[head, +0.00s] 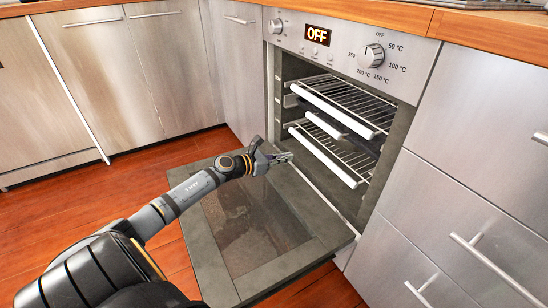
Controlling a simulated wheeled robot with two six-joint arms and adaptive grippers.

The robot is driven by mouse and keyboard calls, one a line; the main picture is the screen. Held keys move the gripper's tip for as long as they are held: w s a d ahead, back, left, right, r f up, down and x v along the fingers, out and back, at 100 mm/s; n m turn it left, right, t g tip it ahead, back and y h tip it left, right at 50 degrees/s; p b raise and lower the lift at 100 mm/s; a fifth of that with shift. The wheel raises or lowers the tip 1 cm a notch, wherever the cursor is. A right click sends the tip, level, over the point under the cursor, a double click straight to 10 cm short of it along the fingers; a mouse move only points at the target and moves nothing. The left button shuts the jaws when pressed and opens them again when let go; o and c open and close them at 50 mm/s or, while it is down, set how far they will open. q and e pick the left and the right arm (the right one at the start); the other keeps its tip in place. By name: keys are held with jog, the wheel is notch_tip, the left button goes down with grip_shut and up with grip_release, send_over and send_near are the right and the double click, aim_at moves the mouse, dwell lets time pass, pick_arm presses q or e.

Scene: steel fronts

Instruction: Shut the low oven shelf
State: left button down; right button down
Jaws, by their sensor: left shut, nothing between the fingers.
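The oven (347,46) stands with its door (285,262) folded down and open. Inside are wire racks with white front bars. The low oven shelf (324,157) sits below the upper rack (334,110) and sticks out a little past the oven front. My left gripper (288,157) is shut and empty above the open door, close to the left end of the low shelf's white bar. I cannot tell whether it touches the bar. My right gripper is not in view.
Steel drawers with bar handles (492,265) stand to the right of the oven. Steel cabinets (100,70) line the left. A wooden counter (385,12) runs above. The red-brown wood floor (40,225) is clear at the left.

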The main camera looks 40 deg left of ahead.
pick_arm(q)
jog(key=p+v, duration=0.2)
jog(key=v, duration=0.2)
jog(key=shift+s+r, duration=0.1)
jog(key=shift+s, duration=0.05)
jog(key=shift+a, duration=0.1)
